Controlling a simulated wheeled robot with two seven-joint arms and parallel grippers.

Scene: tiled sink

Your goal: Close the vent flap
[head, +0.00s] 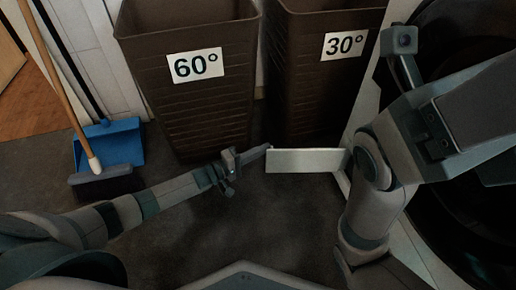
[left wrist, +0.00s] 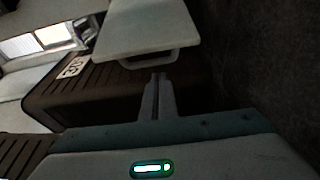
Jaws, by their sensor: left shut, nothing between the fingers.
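The vent flap (head: 306,161) is a flat pale panel. It stands out to the left from the lower edge of the white machine front in the head view, swung open. In the left wrist view the same pale panel (left wrist: 145,32) fills the top middle, with a bracket-like edge below it. My left gripper (head: 262,150) is shut and empty, its tips beside the flap's free left end. In the left wrist view its closed fingers (left wrist: 158,78) point at the panel's near edge; I cannot tell whether they touch. My right arm reaches up at the right, and its gripper is not visible.
Two brown bins stand at the back, labelled 60° (head: 203,108) and 30° (head: 318,85). A blue dustpan (head: 118,142) and a broom (head: 105,184) are at the left. A dark round machine door (head: 480,235) is at the right. Dark floor lies open below the flap.

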